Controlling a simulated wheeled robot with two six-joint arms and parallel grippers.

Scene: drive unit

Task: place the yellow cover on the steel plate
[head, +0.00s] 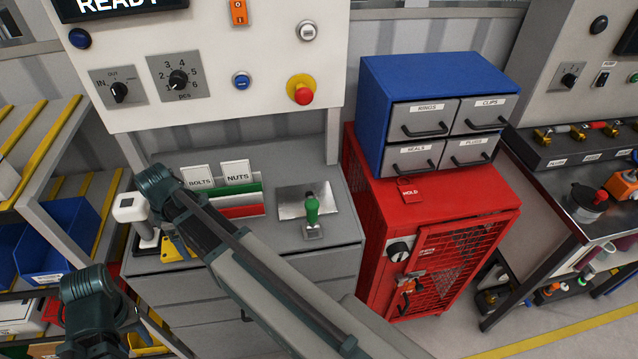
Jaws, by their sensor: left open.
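A small yellow piece (174,248), probably the yellow cover, lies at the left front of the grey counter, partly hidden by my arm. A steel plate (290,204) lies flat on the counter's right half. A green-handled tool (312,212) stands at its front edge and hides part of it. My left gripper (92,318) seems to be the dark unit at the lower left, apart from the counter top; its fingertips are not clear. It is open, and I see nothing held. My right gripper is not in view.
My long grey arm link crosses the counter's front. A white-topped device (131,208) stands at the counter's left edge. A red cabinet (440,210) with blue drawers (430,75) stands right. Shelves are left.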

